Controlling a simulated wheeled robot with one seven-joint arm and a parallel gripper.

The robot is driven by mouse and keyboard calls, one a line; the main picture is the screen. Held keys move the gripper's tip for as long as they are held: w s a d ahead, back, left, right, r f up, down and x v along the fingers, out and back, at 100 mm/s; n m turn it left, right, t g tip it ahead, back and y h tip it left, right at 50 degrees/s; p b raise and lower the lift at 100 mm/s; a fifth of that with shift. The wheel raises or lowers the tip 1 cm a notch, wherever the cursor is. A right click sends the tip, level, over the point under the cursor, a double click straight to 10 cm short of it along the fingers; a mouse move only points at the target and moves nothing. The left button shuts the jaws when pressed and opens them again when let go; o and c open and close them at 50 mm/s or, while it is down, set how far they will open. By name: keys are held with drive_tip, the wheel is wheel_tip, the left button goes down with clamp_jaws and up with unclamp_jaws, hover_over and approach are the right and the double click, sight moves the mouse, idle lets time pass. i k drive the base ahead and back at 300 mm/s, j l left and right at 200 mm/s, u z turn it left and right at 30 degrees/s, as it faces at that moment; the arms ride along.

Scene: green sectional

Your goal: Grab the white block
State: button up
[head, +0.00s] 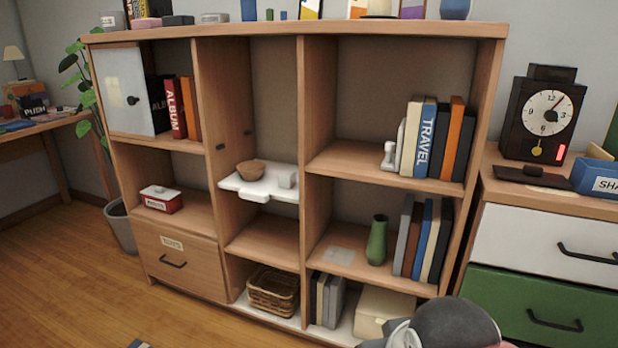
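A small white block (287,178) sits at the right end of a white pull-out shelf (234,184) in the middle column of the wooden bookcase. A round brown bowl (250,169) stands to its left on the same shelf, with a gap between them. The block is pale against the white shelf, so its edges are faint. My gripper's fingers do not show. Only a rounded grey and white part of my arm is in view at the bottom, right of centre, well below and to the right of the block.
The bookcase (236,223) has upright dividers close on both sides of the white shelf. A wicker basket (273,290) is below. A green vase (377,240) and books (422,137) stand in the right column. A clock (545,112) stands on the right dresser.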

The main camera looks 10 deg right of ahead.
sight(287, 179)
drive_tip(key=i+u, duration=0.25)
drive_tip(key=i, duration=0.7)
